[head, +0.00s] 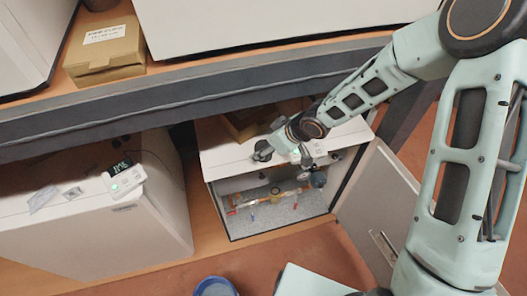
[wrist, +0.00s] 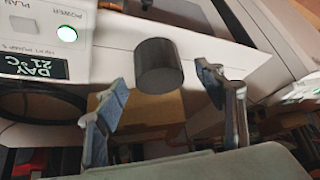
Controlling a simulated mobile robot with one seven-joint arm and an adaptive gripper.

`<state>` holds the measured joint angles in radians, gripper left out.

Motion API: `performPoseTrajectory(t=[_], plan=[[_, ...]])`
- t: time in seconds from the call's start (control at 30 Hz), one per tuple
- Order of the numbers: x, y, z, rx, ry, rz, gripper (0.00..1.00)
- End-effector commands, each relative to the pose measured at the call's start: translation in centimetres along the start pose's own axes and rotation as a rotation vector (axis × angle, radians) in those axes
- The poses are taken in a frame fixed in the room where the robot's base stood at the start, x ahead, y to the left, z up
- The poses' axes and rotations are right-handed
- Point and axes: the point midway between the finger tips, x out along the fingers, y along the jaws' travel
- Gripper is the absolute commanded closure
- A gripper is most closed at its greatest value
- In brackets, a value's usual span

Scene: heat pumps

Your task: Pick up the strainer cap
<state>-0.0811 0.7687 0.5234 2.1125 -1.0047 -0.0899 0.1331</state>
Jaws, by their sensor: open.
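A dark, short cylinder, which looks like the strainer cap (wrist: 158,64), stands on a pale surface in the wrist view. In the head view a small dark piece, likely the same cap (head: 263,151), is on top of the open white unit (head: 218,150). My gripper (wrist: 163,82) is open, with one finger to each side of the cap's lower part in the picture. I cannot tell whether the cap lies between the fingertips or beyond them. No finger visibly touches it. In the head view my gripper (head: 290,148) is beside the cap, its fingers partly hidden.
The unit's lower bay (head: 265,215) is open, with pipes and valves inside; its door (head: 385,205) hangs open at right. A cardboard box (head: 250,122) sits behind on the unit. Another white unit (head: 95,215) with a controller stands left. A shelf edge (head: 190,95) runs above.

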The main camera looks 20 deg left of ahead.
Motion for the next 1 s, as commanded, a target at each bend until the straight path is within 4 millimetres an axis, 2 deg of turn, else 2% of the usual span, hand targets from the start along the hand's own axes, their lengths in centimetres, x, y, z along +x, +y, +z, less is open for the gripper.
performPoseTrajectory(t=[0.03,0.17,0.47,0.87,1.0], plan=[[0.8,-0.1,0.0,-0.001,0.001,-0.001,0.36],[1.7,0.0,0.0,0.0,0.0,-0.001,0.36],[1.8,0.0,-0.1,0.0,0.001,0.001,0.38],[1.8,0.0,0.0,0.0,0.001,0.0,0.81],[1.8,0.0,-0.1,0.0,0.001,0.0,0.81]])
